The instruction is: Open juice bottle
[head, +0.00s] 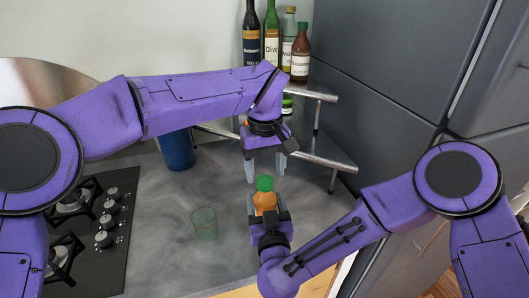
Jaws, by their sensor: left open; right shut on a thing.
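An orange juice bottle (265,201) with a green cap (264,183) stands upright near the front of the grey counter. My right gripper (268,215) comes from below and is shut on the bottle's body, a finger on each side. My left gripper (265,172) is open and points down just above the green cap, with its fingers spread to either side and apart from the cap. The cap is in place on the bottle. The bottle's base is hidden behind my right gripper.
A clear greenish glass (204,223) stands left of the bottle. A blue container (178,150) stands behind it. A black gas hob (93,225) lies at left. A corner shelf (322,160) with several bottles (271,40) is at the back, beside grey cabinets (395,60).

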